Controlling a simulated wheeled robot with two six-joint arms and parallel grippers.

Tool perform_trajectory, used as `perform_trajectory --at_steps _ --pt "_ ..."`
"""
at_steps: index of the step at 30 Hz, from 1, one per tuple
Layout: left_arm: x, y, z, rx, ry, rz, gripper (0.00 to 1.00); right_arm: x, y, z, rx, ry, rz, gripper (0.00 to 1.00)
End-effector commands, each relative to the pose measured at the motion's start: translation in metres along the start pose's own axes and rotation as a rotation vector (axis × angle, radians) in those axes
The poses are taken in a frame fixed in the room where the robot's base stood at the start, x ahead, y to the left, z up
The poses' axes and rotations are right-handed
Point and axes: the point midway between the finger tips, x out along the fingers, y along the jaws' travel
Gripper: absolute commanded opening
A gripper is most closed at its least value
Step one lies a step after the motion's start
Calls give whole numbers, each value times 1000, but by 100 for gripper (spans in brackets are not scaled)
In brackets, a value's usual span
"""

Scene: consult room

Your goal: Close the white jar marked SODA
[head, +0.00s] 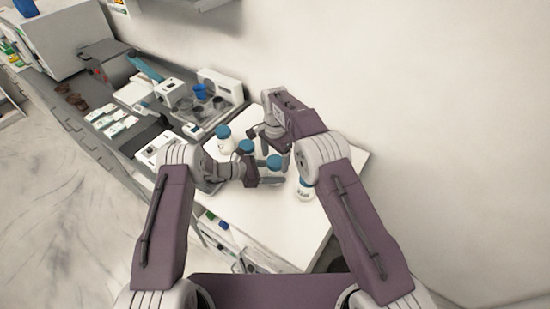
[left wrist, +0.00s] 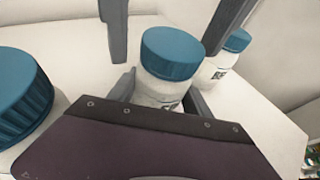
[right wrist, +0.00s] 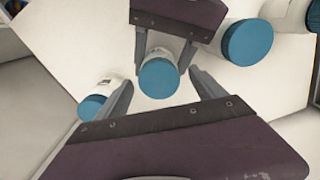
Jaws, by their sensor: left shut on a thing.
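A white jar with a blue lid (head: 274,162) stands on the white table, with my left gripper (head: 268,180) shut on its body. In the left wrist view the same jar (left wrist: 160,88) sits between the left fingers, its lid on top and level; how tightly it is on cannot be told. Only part of its label shows, and I cannot read SODA on it. My right gripper (right wrist: 162,77) is open above it, its fingers apart on either side of the lid (right wrist: 159,79), not touching it.
Similar blue-lidded jars stand nearby: two behind to the left (head: 223,132) (head: 246,147) and one at the right (head: 304,190). A counter with trays and devices, including a blue cup (head: 200,91), lies at the far left. Bare tabletop (head: 300,225) is in front.

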Motion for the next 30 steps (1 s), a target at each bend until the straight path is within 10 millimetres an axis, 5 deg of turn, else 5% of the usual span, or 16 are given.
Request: perform_trajectory --at_steps 8,21,30 --pt "0 0 0 0 0 1 0 -1 0 0 -1 0 0 79" --pt "0 0 0 0 0 1 0 -66 -1 0 -1 1 -2 79" --pt "0 0 0 0 -1 1 0 -75 0 0 -1 0 1 79"
